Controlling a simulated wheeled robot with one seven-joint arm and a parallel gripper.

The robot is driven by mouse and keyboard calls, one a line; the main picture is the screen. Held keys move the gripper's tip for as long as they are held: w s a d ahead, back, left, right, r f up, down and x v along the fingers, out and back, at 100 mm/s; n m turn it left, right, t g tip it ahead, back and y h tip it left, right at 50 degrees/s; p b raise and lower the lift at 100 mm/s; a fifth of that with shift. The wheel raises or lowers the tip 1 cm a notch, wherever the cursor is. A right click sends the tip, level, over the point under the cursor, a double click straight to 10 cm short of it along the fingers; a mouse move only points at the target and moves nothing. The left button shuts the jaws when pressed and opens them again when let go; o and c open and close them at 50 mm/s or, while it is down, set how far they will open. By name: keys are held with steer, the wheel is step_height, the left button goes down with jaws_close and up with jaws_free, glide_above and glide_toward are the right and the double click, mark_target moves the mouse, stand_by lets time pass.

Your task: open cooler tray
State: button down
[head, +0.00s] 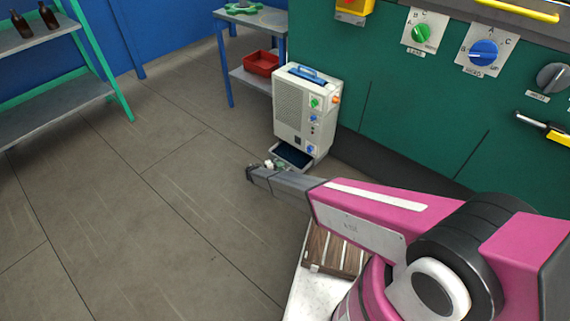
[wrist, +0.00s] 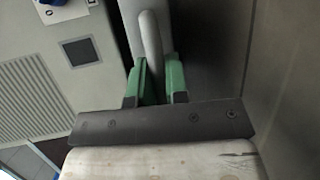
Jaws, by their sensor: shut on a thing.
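The cooler (head: 290,105) is a cream upright box on the floor, with a vented side and a front with several knobs. Its tray (head: 292,155) is at the bottom and sticks out from the front, with a dark blue inside. My gripper (head: 275,165) is low at the tray's front edge. In the wrist view, my gripper's green fingers (wrist: 155,80) are shut on a pale grey tray handle (wrist: 151,45). The cooler's body (wrist: 40,90) shows at the left of that view. My gripper hides part of the tray's front.
A green wall panel (head: 400,110) with knobs stands right of the cooler. A blue-legged table (head: 255,18) with a red bin (head: 262,63) stands behind it. A shelf (head: 55,95) with brown bottles (head: 48,15) is at the far left. The floor in front is clear.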

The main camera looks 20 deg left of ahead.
steer(key=shift+s+a, duration=0.25)
steer(key=shift+s, duration=0.35)
steer(key=c, duration=1.4)
jaws_free()
steer(key=v, duration=1)
steer(key=shift+s+a, duration=0.25)
steer(key=shift+a, duration=0.1)
